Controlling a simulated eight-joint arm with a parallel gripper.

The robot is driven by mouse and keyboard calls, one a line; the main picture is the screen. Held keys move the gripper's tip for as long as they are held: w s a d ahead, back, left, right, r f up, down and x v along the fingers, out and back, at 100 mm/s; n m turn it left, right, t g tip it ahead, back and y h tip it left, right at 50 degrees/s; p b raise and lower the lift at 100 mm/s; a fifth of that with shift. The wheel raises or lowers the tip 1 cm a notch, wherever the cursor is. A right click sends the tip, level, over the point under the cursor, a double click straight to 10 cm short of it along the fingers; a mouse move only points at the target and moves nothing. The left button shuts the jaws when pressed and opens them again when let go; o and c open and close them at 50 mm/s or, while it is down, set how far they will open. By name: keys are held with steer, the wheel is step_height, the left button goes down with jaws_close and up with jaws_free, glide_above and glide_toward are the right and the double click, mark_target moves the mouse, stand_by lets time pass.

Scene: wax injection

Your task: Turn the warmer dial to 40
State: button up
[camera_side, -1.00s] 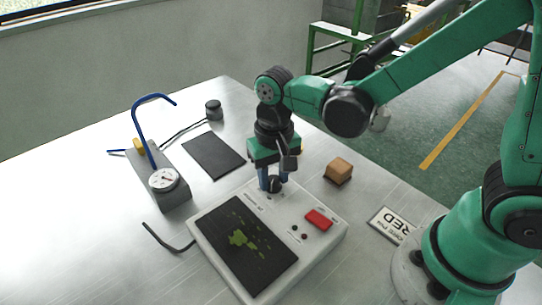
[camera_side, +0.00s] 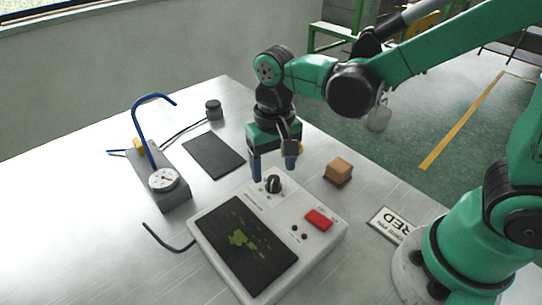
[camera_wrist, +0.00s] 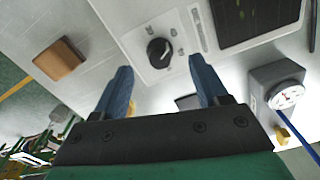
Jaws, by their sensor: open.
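The warmer (camera_side: 207,243) is a white box on the table with a dark plate holding green wax bits, a red switch (camera_side: 319,219) and a black round dial (camera_side: 273,184) at its far corner. The dial also shows in the wrist view (camera_wrist: 159,52), with a pale pointer mark on it; the printed numbers are too small to read. My gripper (camera_side: 273,172) is open, with its blue fingers apart and above the dial. In the wrist view, the gripper (camera_wrist: 160,80) has nothing between its fingers, and the dial lies beyond the fingertips.
A wooden block (camera_side: 338,172) sits right of the warmer. A gauge stand (camera_side: 172,190) with a blue handle is at left.

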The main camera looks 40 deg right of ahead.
mark_target(274, 178)
steer(key=shift+r, duration=1.5)
steer(key=shift+s+d+r, duration=0.1)
steer(key=shift+d+r, duration=0.15)
steer(key=shift+d, duration=0.1)
steer(key=s+d+r+n+t, duration=0.2)
steer(key=d+r+n+t, duration=0.1)
steer(key=d+t, duration=0.4)
steer(key=shift+s+d, duration=0.2)
steer(key=shift+d, duration=0.2)
